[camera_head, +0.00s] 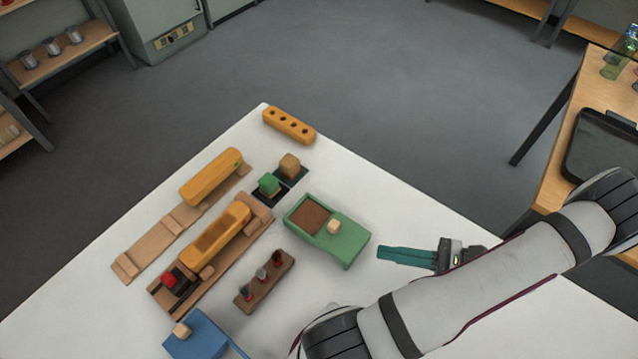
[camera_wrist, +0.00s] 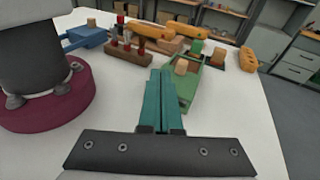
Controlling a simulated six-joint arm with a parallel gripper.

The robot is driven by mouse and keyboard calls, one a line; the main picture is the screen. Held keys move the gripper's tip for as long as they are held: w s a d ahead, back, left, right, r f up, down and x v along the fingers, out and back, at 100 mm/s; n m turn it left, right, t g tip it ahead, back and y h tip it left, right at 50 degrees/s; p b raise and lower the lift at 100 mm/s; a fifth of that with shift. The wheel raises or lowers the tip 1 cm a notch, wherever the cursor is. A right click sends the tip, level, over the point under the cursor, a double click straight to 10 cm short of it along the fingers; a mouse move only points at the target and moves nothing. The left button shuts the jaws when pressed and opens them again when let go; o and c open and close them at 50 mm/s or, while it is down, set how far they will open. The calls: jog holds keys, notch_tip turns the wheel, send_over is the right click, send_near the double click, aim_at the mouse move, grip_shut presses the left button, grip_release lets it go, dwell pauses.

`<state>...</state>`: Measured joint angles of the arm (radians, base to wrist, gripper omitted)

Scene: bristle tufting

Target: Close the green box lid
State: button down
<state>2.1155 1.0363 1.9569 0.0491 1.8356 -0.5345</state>
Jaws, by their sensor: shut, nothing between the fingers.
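The green box (camera_head: 297,230) stands on the white table in the head view. Brown filling (camera_head: 309,216) shows in its uncovered upper-left part. Its green lid (camera_head: 348,243), with a pale wooden knob (camera_head: 334,227), lies over the lower-right part, so the box is partly open. My gripper (camera_head: 380,253) is to the right of the box, apart from it, with its teal fingers together and empty, pointing left. In the wrist view the shut fingers (camera_wrist: 161,72) stand in front of part of the box (camera_wrist: 208,85), and the knob (camera_wrist: 182,66) shows just beyond the tips.
Left of the box are a wooden rack (camera_head: 264,280) with several small pieces, orange blocks (camera_head: 212,177) on wooden bases, and dark pads with a green block (camera_head: 269,184). A blue box (camera_head: 205,338) is at the front. The table (camera_head: 400,215) right of the green box is clear.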

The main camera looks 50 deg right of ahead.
jog(key=s+f+m+t+h, duration=0.2)
jog(key=s+m+h, duration=0.1)
jog(key=s+f+m+t+h, duration=0.1)
jog(key=h, duration=0.1)
jog(key=shift+s+f, duration=0.25)
jog(key=shift+s+a+f+m+h, duration=0.15)
jog(key=shift+f+m+h, duration=0.1)
jog(key=shift+m+h, duration=0.25)
send_near(314, 218)
notch_tip(314, 218, up, 4)
jog(key=shift+a+f, duration=0.15)
jog(key=shift+f, duration=0.1)
jog(key=w, duration=1)
